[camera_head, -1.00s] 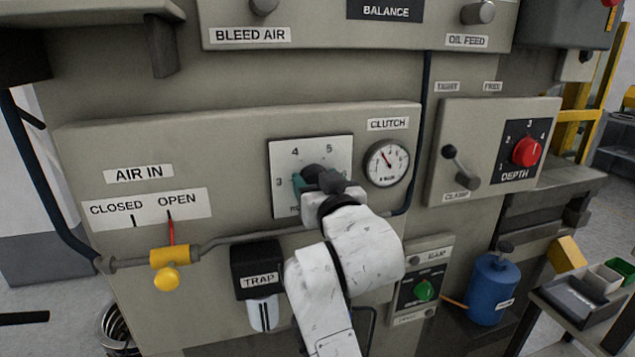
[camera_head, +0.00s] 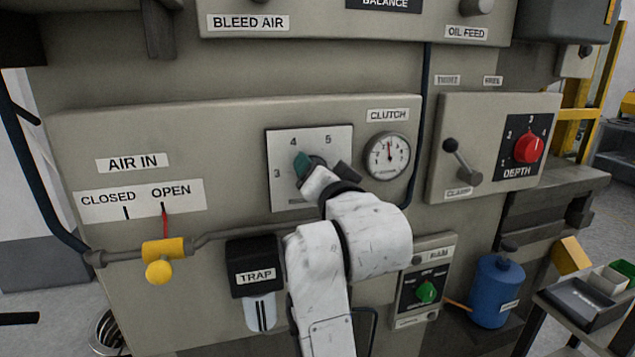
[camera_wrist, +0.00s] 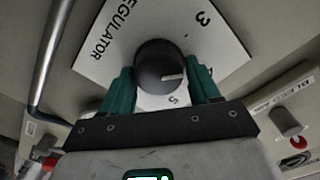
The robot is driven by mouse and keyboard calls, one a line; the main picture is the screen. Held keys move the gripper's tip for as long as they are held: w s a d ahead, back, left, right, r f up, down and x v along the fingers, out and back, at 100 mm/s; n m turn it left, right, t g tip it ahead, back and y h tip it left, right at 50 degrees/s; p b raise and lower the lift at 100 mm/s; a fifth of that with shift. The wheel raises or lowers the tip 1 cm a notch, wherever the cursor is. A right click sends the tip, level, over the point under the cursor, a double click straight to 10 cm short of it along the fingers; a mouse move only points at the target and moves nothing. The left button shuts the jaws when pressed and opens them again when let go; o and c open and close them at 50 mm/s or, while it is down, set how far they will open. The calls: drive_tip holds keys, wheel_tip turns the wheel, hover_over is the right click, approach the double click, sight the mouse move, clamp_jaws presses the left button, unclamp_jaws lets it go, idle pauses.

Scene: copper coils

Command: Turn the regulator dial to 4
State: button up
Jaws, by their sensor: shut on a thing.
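The regulator dial (camera_wrist: 156,62) is a dark round knob with a white pointer line, on a white plate (camera_wrist: 97,44) marked REGULATOR. My gripper (camera_wrist: 162,80) is shut on the dial, one teal finger on each side. In the head view the plate (camera_head: 283,195) shows 3, 4 and 5, and my gripper (camera_head: 316,168) hides most of the dial, with one finger towards the upper left.
A round gauge (camera_head: 387,155) under the CLUTCH label sits right of the plate, its needle pointing about straight up. The yellow AIR IN valve (camera_head: 165,250) is at lower left. A TRAP unit (camera_head: 255,265) sits below. A red DEPTH knob (camera_head: 528,147) is at right.

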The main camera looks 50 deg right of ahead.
drive_tip(key=shift+f+m+b, duration=0.1)
drive_tip(key=shift+m+b, duration=0.9)
drive_tip(key=shift+m, duration=1)
drive_tip(key=shift+d, duration=0.1)
drive_tip(key=o, duration=1)
drive_tip(key=shift+b+v, duration=5.45)
drive_tip(key=shift+b, duration=1.5)
